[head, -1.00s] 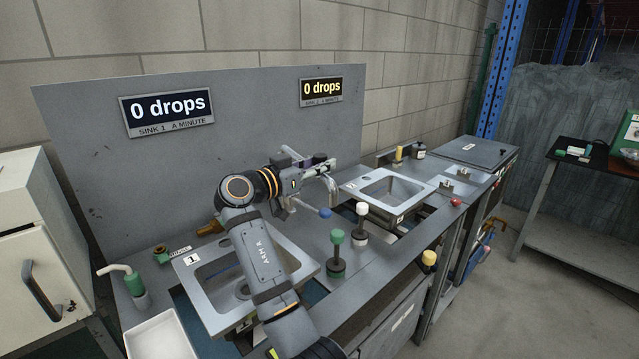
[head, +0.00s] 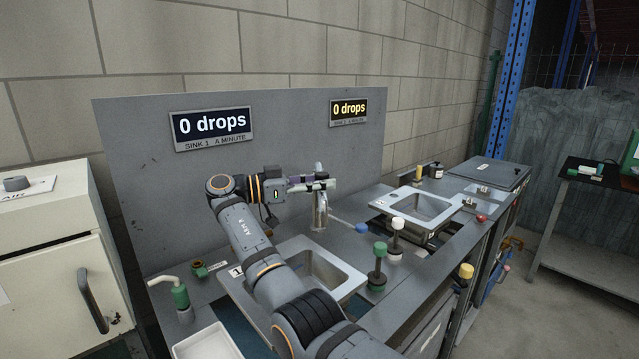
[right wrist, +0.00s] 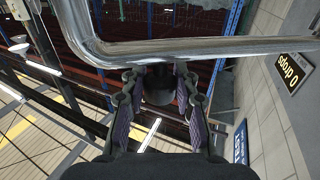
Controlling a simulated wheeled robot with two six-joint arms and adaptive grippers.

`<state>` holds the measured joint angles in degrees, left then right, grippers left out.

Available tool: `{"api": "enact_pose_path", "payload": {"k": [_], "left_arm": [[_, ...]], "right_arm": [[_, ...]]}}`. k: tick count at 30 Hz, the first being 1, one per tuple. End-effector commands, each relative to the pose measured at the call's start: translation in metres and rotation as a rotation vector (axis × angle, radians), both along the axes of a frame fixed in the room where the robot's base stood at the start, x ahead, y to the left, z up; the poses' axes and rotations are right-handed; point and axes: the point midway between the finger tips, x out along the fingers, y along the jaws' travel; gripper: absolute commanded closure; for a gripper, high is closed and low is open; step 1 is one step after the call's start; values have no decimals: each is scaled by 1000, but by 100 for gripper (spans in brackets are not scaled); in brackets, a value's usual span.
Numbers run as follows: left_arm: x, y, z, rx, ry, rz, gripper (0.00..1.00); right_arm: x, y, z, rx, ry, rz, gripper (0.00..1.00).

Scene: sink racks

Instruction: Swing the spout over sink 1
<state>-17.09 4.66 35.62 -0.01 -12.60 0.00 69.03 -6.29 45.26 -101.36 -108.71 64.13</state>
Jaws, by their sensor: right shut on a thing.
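The tap (head: 320,212) stands on the bench between sink 1 (head: 345,282), at the front left, and sink 2 (head: 452,208), at the back right. Its shiny bent metal spout (right wrist: 200,47) crosses the top of the right wrist view, at the fingertips. My right gripper (head: 318,183) is shut on the spout above the tap body. Its two fingers also show in the right wrist view (right wrist: 163,78). The gripper hides much of the spout in the head view, so I cannot tell exactly where the outlet points. My arm covers part of sink 1. My left gripper is not in view.
A blue-tipped lever (head: 361,228) sticks out right of the tap. Green (head: 379,265) and white (head: 396,238) knobbed posts stand between the sinks. A grey back panel (head: 285,130) rises behind, with both displays reading 0 drops. A white tray (head: 208,345) lies front left.

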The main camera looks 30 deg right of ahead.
Motion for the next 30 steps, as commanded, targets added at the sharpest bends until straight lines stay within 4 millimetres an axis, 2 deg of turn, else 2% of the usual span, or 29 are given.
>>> {"api": "enact_pose_path", "payload": {"k": [9, 10, 15, 24, 26, 30], "left_arm": [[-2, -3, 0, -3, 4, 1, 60], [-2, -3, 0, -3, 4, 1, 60], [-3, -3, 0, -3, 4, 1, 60], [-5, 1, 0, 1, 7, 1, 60], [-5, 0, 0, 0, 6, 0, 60], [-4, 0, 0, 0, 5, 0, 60]], "right_arm": [[0, 0, 0, 2, -1, 0, 100], [0, 0, 0, 2, -1, 0, 66], [0, 0, 0, 1, 0, 0, 46], [0, 0, 3, 1, -1, 0, 46], [0, 0, 9, 1, -3, 0, 46], [0, 0, 38, 1, -5, 0, 46]]}}
